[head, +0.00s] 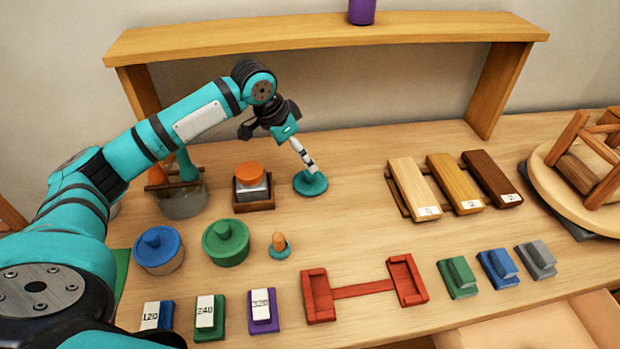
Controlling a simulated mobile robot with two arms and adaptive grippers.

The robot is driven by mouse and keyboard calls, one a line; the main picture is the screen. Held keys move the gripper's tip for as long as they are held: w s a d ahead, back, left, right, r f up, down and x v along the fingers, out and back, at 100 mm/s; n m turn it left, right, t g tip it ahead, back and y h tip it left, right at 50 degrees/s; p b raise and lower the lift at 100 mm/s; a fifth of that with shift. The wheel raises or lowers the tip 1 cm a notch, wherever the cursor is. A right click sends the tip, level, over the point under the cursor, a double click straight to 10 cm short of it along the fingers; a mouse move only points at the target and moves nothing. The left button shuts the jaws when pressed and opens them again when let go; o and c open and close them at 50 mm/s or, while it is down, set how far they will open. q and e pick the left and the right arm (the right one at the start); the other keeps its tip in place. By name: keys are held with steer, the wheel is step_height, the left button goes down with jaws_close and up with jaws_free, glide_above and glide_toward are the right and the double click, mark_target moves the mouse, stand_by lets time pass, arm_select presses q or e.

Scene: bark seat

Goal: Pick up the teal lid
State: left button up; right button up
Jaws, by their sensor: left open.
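A teal round lid (310,184) lies flat on the table near the middle back. A slim white and black stick (303,154) stands tilted above it, its lower end at the middle of the lid; I cannot tell whether the two are joined. My left gripper (272,132) is open, above and slightly left of the lid, close to the stick's upper end. I cannot tell whether it touches the stick. My right gripper is out of view.
Left of the lid are an orange-topped block (250,176) and a glass jar (183,200). Blue-lidded (158,246) and green-lidded (226,243) pots stand nearer. A wooden shelf (330,36) spans the back. Wood samples (415,187) lie right; between them and the lid is free table.

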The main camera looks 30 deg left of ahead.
mark_target(307, 173)
arm_select(q)
steer(key=x, duration=0.5)
steer(key=shift+w+a+f, duration=0.1)
steer(key=shift+w, duration=0.05)
steer(key=shift+w+f, duration=0.1)
steer(key=shift+f, duration=0.3)
steer(key=shift+f+p, duration=0.35)
steer(key=shift+p, duration=0.05)
steer(key=x, duration=0.3)
steer(key=shift+s+d+f+p, duration=0.2)
steer(key=shift+f+p, duration=0.2)
steer(key=shift+w+d+f, duration=0.1)
steer(key=shift+w+f, duration=0.05)
steer(key=shift+f, duration=0.25)
steer(key=c, duration=0.9)
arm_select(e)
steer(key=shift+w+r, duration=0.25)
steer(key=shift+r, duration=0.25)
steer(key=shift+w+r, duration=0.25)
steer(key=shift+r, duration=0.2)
